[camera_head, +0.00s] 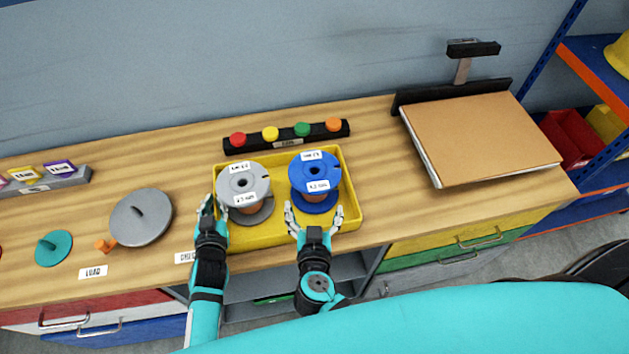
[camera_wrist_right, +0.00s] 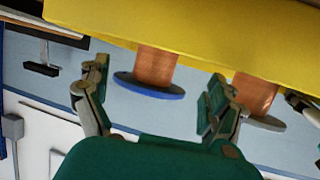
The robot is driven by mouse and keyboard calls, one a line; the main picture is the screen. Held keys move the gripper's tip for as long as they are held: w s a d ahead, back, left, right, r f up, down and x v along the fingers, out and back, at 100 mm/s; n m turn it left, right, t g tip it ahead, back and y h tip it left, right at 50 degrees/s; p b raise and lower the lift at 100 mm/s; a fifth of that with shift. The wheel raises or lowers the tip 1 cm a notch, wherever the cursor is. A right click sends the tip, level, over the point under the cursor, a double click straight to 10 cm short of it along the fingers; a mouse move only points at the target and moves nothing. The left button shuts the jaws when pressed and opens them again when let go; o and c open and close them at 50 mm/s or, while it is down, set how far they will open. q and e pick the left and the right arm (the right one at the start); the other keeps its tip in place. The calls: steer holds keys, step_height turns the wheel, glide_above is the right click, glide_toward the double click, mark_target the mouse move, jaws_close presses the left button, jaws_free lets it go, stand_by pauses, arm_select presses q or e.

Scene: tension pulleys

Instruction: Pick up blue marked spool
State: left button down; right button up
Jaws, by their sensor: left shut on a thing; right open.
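The blue spool (camera_head: 316,172), with white labels and a copper-wound core, stands upright in the right part of a yellow tray (camera_head: 349,212) on the bench. In the right wrist view its blue flange (camera_wrist_right: 150,88) shows upside down between my fingers. My right gripper (camera_head: 314,216) is open at the spool's near side, with a finger to each side. A grey spool (camera_head: 243,185) stands in the tray's left part; it also shows in the right wrist view (camera_wrist_right: 262,122). My left gripper (camera_head: 212,206) is shut, its fingers seeming to straddle the tray's left rim beside the grey spool.
A button bar (camera_head: 287,137) lies behind the tray. A grey disc (camera_head: 141,217) and a teal disc (camera_head: 54,248) lie at left. A brown board (camera_head: 482,138) lies at right, with clear bench between it and the tray.

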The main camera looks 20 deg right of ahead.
mark_target(314, 176)
steer(key=x, duration=0.9)
steer(key=shift+d+f, duration=0.15)
steer(key=shift+f, duration=0.05)
steer(key=shift+c, duration=0.2)
steer(key=shift+s, duration=0.1)
steer(key=c, duration=1.6)
steer(key=shift+r, duration=0.1)
steer(key=shift+c, duration=0.9)
steer(key=shift+r, duration=0.15)
step_height(314, 176, up, 10)
steer(key=shift+f, duration=0.1)
